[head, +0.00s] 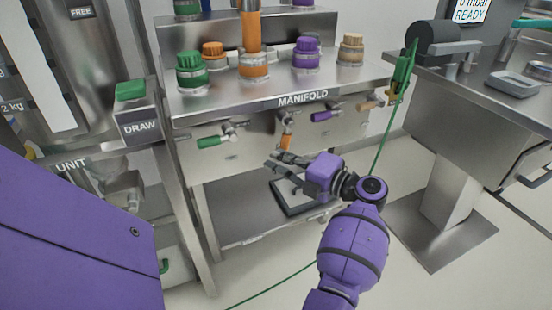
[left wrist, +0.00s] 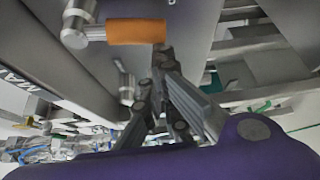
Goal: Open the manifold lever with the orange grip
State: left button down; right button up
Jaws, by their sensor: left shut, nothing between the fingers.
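The manifold (head: 245,155) is a steel bench with a row of levers on its front. The orange grip (head: 286,142) hangs downward from its metal valve stem, near the middle of the row. In the left wrist view the orange grip (left wrist: 136,31) lies across the top, attached to a round metal hub (left wrist: 75,30). My left gripper (head: 270,161) is shut and empty, just below the orange grip in the head view. Its fingertips (left wrist: 161,54) appear close to the free end of the grip; I cannot tell whether they touch. My right gripper is not in view.
Green (head: 213,142), purple (head: 325,115) and tan (head: 370,105) levers flank the orange one. Coloured caps stand on the bench top. A dark-edged tray (head: 290,203) lies on the lower shelf. A green hose (head: 390,125) hangs at the right.

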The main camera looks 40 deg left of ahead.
pick_arm(q)
jog(key=shift+w+d+f+n+h, duration=0.2)
jog(key=shift+w+n+h, duration=0.2)
jog(key=shift+w+n, duration=0.2)
jog(key=shift+d, duration=0.1)
dwell(0.4)
